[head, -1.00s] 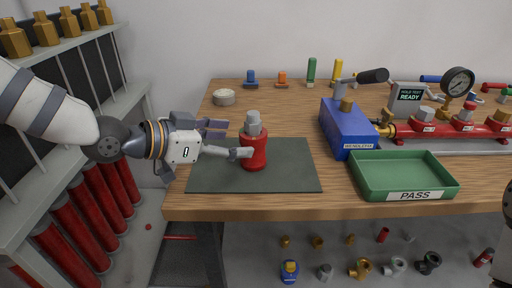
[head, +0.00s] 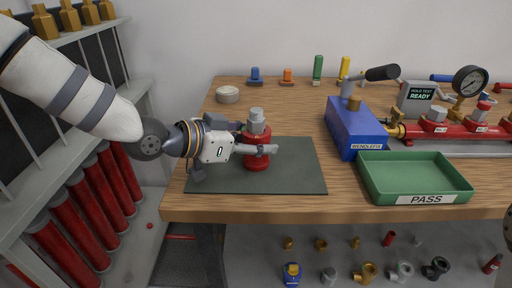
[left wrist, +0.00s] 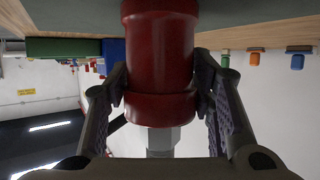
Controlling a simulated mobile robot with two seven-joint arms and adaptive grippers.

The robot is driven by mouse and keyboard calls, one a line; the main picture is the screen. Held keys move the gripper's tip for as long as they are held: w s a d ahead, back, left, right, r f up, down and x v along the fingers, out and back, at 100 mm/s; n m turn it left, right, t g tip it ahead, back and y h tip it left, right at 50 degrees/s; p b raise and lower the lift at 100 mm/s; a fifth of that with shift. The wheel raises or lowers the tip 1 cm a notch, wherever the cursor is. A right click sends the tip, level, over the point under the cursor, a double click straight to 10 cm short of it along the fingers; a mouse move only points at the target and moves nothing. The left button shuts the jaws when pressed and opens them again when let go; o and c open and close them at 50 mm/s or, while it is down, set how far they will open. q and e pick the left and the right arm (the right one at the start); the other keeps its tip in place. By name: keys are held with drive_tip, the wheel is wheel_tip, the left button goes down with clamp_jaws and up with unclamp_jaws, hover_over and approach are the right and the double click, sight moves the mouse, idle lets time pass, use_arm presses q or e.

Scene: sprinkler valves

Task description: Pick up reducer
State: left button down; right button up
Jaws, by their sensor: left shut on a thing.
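The reducer appears to be the red round-bodied fitting (head: 257,155) with a grey hex top, upright on the dark green mat (head: 300,178). My left gripper (head: 262,149) reaches it from the left and is shut on its red body. In the left wrist view the red body (left wrist: 158,50) fills the middle, upside down, with the fingers (left wrist: 160,95) on both sides and the grey top below. I cannot tell any gap between its base and the mat.
A green PASS tray (head: 420,180) and a blue vise-like block (head: 355,130) stand right of the mat, with a red pipe rig and gauge (head: 470,80) beyond. A pale round tin (head: 228,94) sits behind. A rack of red cylinders (head: 75,205) is at left.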

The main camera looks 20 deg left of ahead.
sight(249, 126)
use_arm(q)
drive_tip(key=shift+r, duration=0.35)
wheel_tip(249, 126, up, 3)
drive_tip(key=shift+w+f+p, duration=0.1)
drive_tip(key=shift+f+p, duration=0.1)
drive_tip(key=shift+p, duration=0.1)
drive_tip(key=s+d+r+p, duration=0.1)
drive_tip(key=s+d+r, duration=0.6)
drive_tip(key=s, duration=0.5)
wheel_tip(249, 126, up, 3)
drive_tip(key=shift+d+f, duration=0.1)
drive_tip(key=shift+d, duration=0.25)
use_arm(e)
drive_tip(key=w+r, duration=0.1)
drive_tip(key=w+r+t, duration=0.1)
drive_tip(key=shift+w+r, duration=0.2)
drive_tip(key=shift+w, duration=0.1)
use_arm(q)
drive_tip(key=shift+w, duration=0.1)
